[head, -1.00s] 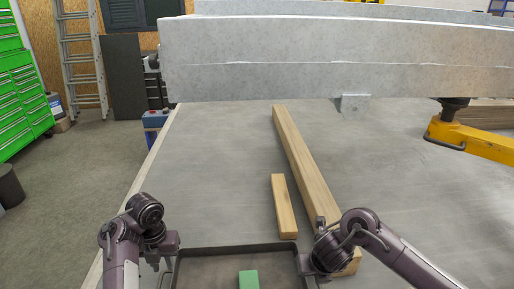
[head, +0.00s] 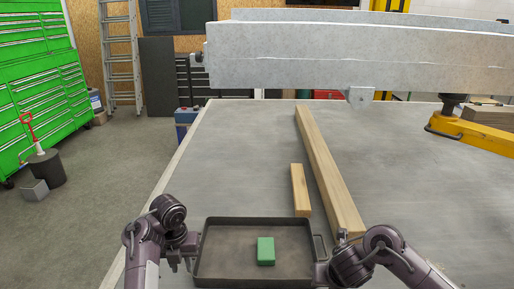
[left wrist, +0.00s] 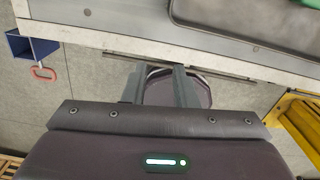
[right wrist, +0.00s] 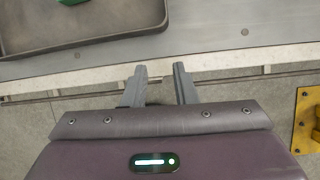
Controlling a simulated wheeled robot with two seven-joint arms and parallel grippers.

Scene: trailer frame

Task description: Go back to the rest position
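My left gripper (left wrist: 160,85) is open and empty in the left wrist view, its two fingers apart near the table edge. In the head view my left arm's end (head: 180,250) is beside the left side of the dark tray. My right gripper (right wrist: 158,75) is also open and empty in the right wrist view, its fingers apart by the table edge. In the head view my right arm's end (head: 335,270) is by the tray's right side. Both fingertips are hard to make out in the head view.
A dark tray (head: 215,275) holding a green block (head: 265,251) lies at the table's near edge. A long wooden beam (head: 325,165) and a short wooden block (head: 300,190) lie beyond it. A grey metal frame (head: 350,58) spans the back.

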